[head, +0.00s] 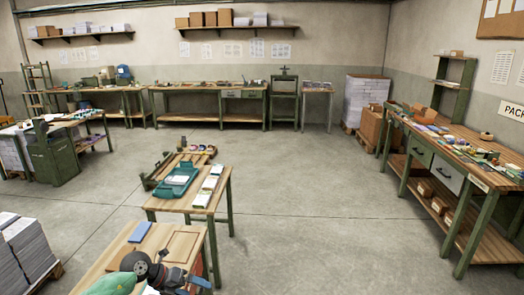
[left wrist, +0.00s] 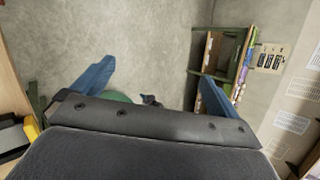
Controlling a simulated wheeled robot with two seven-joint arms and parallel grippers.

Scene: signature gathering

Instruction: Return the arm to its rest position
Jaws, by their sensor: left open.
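My left gripper (left wrist: 156,74) shows in the left wrist view with its two blue fingers wide apart. Nothing is between the fingers; grey floor shows beyond them. In the head view, a dark rounded shape with orange and blue-grey parts sits at the bottom edge, over the near wooden table (head: 100,268). It may be part of my left arm, but I cannot tell clearly. My right gripper is in neither view.
A blue pad (head: 139,232) lies on the near table. Beyond it, a teal tray (head: 172,194) sits on another table. A long workbench (head: 463,163) stands at the right, and paper stacks (head: 25,248) at the lower left. The central floor (head: 290,200) is clear.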

